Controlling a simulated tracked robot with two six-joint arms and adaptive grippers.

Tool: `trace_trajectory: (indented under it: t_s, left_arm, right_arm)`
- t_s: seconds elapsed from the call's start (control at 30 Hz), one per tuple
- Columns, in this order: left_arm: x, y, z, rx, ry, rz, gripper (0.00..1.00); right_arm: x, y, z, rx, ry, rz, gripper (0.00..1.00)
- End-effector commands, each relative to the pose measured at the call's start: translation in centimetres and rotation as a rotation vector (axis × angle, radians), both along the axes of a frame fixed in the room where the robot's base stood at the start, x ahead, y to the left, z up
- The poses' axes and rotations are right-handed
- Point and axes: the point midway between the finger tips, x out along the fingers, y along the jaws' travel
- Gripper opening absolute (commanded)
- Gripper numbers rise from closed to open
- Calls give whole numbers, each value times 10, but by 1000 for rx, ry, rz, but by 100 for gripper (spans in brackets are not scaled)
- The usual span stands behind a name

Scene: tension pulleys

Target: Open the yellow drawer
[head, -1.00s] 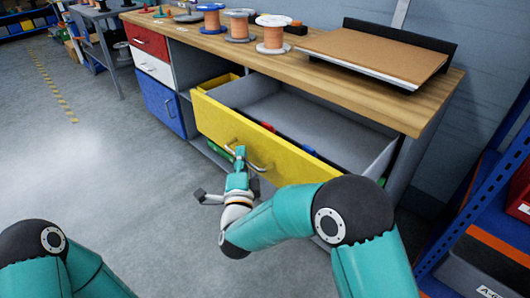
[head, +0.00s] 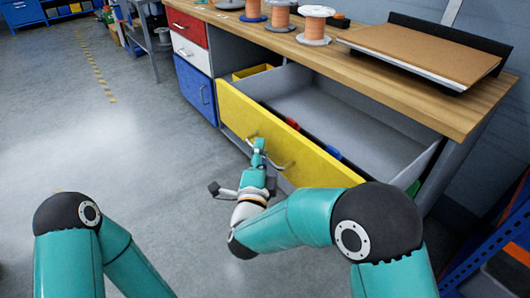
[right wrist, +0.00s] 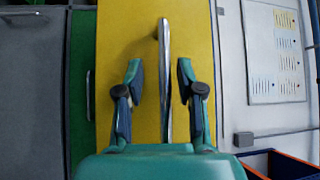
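The yellow drawer (head: 310,152) under the workbench is pulled well out in the head view, with its grey inside showing. Its metal bar handle (head: 287,166) is on the front. My right gripper (head: 259,150) is at this handle. In the right wrist view, the handle (right wrist: 166,90) runs between the two spread fingers of my right gripper (right wrist: 159,75), with a gap on each side, against the yellow drawer front (right wrist: 113,38). My left arm shows at the lower left of the head view, but its gripper is out of view.
The wooden bench top (head: 370,75) holds copper spools (head: 315,25) and a brown board (head: 425,50). Red (head: 186,26), white (head: 192,52) and blue (head: 197,88) drawer fronts are at left. A blue rack (head: 470,262) stands at right. The floor at left is clear.

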Motion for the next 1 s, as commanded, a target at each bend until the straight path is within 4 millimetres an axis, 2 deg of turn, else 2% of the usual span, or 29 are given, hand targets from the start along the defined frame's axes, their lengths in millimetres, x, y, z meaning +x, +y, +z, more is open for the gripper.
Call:
trace_trajectory:
  t_s: [0.27,0.37,0.7,0.83,1.0]
  left_arm:
    - [0,0,1,0,0,0,100]
    - [0,0,1,0,0,0,100]
    - [0,0,1,0,0,0,100]
    - [0,0,1,0,0,0,100]
    - [0,0,1,0,0,0,100]
  right_arm:
    - [-3,0,1,2,-3,-1,37]
    - [-11,1,0,1,-4,0,37]
    - [-61,8,-8,0,-1,3,37]
    - [-71,8,-9,1,-1,1,37]
    - [-73,8,-10,1,-2,-2,37]
